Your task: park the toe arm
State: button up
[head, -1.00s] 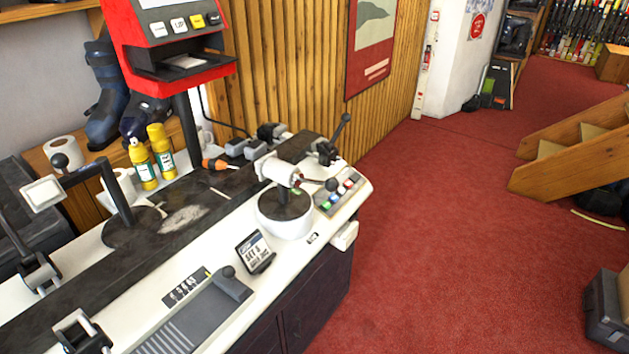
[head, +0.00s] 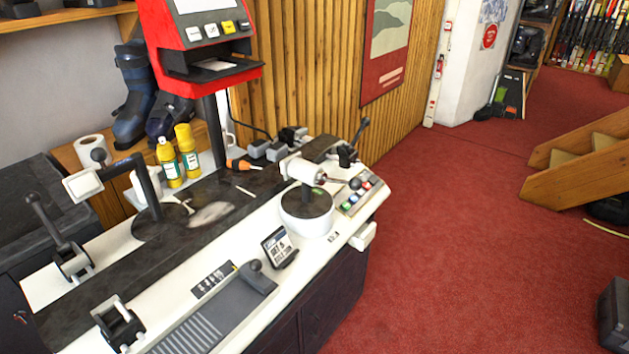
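My gripper is not in view. A black bent arm (head: 153,190) stands on a post at the left of the binding bench (head: 330,243). It carries a white square pad (head: 83,186) and a black ball knob (head: 99,156) at its left end, over the bench's back side. This looks like the toe arm, but no label shows. Farther right, a white cylindrical head (head: 303,170) with a black ball-ended lever sits on a round white base (head: 307,221). Nothing touches either one.
A clamp with a black lever (head: 70,250) stands at the left, and another clamp (head: 117,325) at the front. A small display (head: 279,247) and a button panel (head: 360,194) sit on the bench. Yellow bottles (head: 187,152) stand behind. Red carpet (head: 450,240) is clear at right.

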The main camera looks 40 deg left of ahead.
aim_at(309, 199)
jog(key=u, duration=0.1)
jog(key=k, duration=0.2)
jog(key=u, duration=2.5)
jog(key=k, duration=0.6)
jog(key=z, duration=0.15)
jog(key=i, duration=0.45)
jog(key=u, duration=0.05)
